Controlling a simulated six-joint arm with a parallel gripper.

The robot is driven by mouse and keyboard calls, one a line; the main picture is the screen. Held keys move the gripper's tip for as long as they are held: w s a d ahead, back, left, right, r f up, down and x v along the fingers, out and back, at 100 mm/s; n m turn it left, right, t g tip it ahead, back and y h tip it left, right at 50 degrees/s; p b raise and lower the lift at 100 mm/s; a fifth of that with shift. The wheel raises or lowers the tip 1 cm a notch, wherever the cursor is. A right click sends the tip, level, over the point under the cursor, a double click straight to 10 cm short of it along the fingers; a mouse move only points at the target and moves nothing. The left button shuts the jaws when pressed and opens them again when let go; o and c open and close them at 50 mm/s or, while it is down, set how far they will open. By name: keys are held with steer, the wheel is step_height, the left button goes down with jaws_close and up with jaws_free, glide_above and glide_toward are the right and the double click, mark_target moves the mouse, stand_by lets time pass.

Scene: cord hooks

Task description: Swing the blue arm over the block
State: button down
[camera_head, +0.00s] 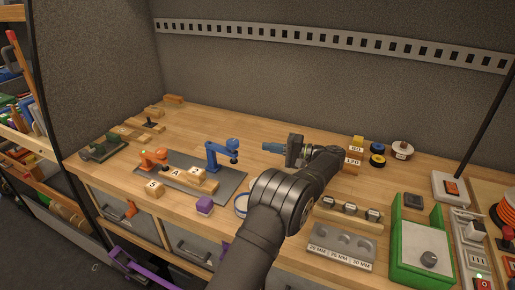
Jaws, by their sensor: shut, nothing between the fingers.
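An orange clamp-like piece (152,160) is at the plate's left. Wooden blocks lettered A (177,173) and S (153,189) lie near the front, and another wooden block (200,180) lies right of A. I cannot tell which block the task means. My gripper (268,147) is shut and empty, with blue fingertips pointing left. In the picture it is right of the blue arm, with a gap between them.
A purple cube (204,205) sits at the front edge. A round dish (241,205) is partly hidden by my arm. A green vise (103,147) is far left. Spools (377,154) and a green tray (421,245) are right. The bench behind the blue arm is clear.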

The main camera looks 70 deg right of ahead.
mark_target(221, 149)
steer(key=w+a, duration=0.5)
steer(key=w, duration=0.4)
steer(key=shift+w, duration=0.1)
